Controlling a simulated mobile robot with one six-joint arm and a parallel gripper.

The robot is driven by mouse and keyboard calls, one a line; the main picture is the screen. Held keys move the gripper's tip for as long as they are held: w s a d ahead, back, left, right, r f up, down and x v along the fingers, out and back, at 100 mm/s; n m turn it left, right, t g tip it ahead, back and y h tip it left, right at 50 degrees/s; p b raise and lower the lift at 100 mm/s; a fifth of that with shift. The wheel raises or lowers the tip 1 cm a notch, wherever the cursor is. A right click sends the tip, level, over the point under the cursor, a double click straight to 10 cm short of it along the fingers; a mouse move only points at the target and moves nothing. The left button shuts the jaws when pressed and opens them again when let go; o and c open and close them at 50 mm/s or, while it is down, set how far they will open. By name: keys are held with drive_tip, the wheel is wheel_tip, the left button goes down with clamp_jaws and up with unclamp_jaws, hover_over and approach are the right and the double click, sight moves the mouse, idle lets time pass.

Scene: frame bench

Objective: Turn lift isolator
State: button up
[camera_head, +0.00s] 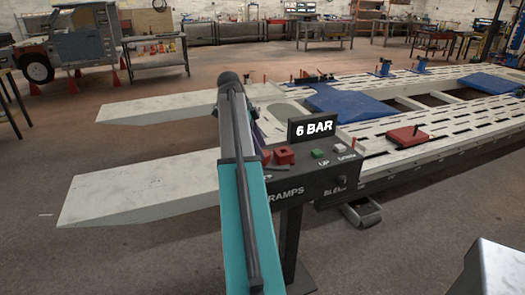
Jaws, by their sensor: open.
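A dark control console (310,185) on a post stands in front of the lift. It carries a "6 BAR" display (312,128), a red block-like control (284,155), a smaller red piece beside my arm, a green button (318,153) by "UP", and another button at its right by a label too small to read surely. A dark knob (341,181) is on the front face near a partly readable "BLE..." label. No label marks the isolator, so I cannot tell which control it is. My teal arm covers the console's left end. My gripper's fingers do not show.
The lift's pale platforms (400,150) and two ramps (140,185) lie behind the console. A red tool (407,136) and blue mats (350,103) rest on the lift. A metal box corner (495,270) is at bottom right.

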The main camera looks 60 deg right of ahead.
drive_tip(key=shift+x, duration=1.2)
drive_tip(key=c, duration=1.3)
drive_tip(key=shift+d, duration=0.55)
clamp_jaws()
drive_tip(key=shift+a+r, duration=0.1)
drive_tip(key=shift+a, duration=0.3)
drive_tip(key=shift+s, duration=0.1)
